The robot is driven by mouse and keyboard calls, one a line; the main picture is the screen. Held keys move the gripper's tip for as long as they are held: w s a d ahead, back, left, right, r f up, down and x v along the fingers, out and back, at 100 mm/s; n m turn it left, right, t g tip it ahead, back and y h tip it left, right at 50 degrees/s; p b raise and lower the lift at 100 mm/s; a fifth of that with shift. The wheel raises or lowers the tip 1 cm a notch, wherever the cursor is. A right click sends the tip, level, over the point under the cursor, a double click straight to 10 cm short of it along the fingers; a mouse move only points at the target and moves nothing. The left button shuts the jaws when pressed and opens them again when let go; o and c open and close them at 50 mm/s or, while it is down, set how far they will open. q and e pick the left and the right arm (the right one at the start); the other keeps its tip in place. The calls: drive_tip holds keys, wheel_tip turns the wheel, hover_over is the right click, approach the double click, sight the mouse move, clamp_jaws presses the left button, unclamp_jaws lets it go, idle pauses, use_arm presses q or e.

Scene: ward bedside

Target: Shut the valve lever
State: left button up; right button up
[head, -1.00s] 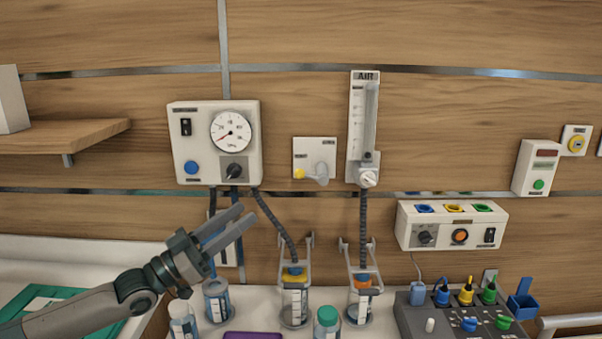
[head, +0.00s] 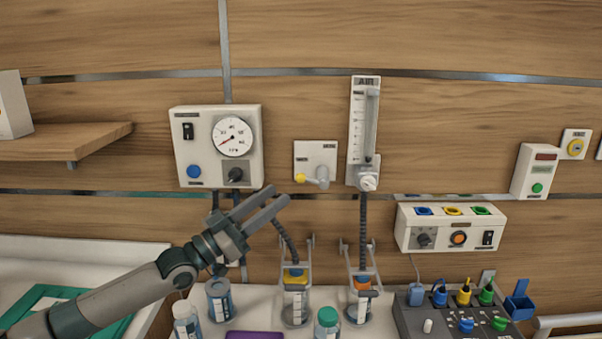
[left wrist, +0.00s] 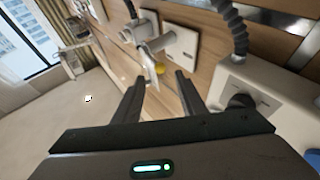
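The valve lever (head: 301,178) has a yellow end and a grey hub, on a small white wall plate (head: 316,158) between the gauge box and the AIR flowmeter. The yellow end points left in the head view. My left gripper (head: 279,194) is below and left of the lever, its two fingers apart with nothing between them. My right gripper is not in view.
The gauge box (head: 216,185) is left of the lever, with black hoses under it. The AIR flowmeter (head: 363,130) is close on the right. Bottles, including a green-capped one (head: 327,318), stand on the counter below. A wooden shelf (head: 80,138) is at far left.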

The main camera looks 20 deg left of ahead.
sight(301, 178)
use_arm(q)
drive_tip(key=p+x, duration=0.3)
drive_tip(key=x, duration=0.6)
drive_tip(key=shift+c, duration=0.4)
drive_tip(key=shift+d, duration=0.1)
clamp_jaws()
